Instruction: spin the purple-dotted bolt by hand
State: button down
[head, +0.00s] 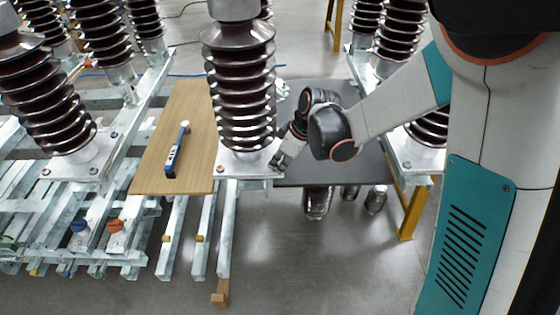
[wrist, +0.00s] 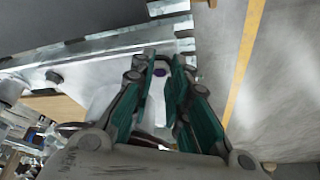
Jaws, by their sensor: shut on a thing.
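My gripper (head: 279,163) is at the front right corner of the pale base plate (head: 240,170) under the middle brown insulator (head: 243,90). In the wrist view my gripper (wrist: 163,60) has its two teal-padded fingers closed in around the purple-dotted bolt (wrist: 160,72), a small piece with a dark purplish top between the fingertips. In the head view this bolt is hidden by my gripper. Another bolt, with a dark head (wrist: 54,77), sits on the plate to the left in the wrist view. A red-marked bolt (head: 221,169) is at the plate's front left corner.
A wooden board (head: 155,150) left of the insulator bears a blue and white tool (head: 177,150). A dark table (head: 330,175) with yellow legs (head: 407,212) is to the right. More insulators (head: 45,95) stand at left. Open floor (head: 320,265) lies in front.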

jog(key=shift+s+a+m+t+h, duration=0.1)
jog(key=shift+m+t+h, duration=0.3)
jog(key=shift+m, duration=1)
jog(key=shift+s+a+m+t+h, duration=0.1)
jog(key=shift+m+t+h, duration=0.25)
jog(key=shift+m, duration=1.05)
jog(key=c, duration=1.5)
grip_release()
jog(key=v, duration=1.2)
jog(key=shift+s, duration=0.25)
jog(key=shift+f, duration=0.1)
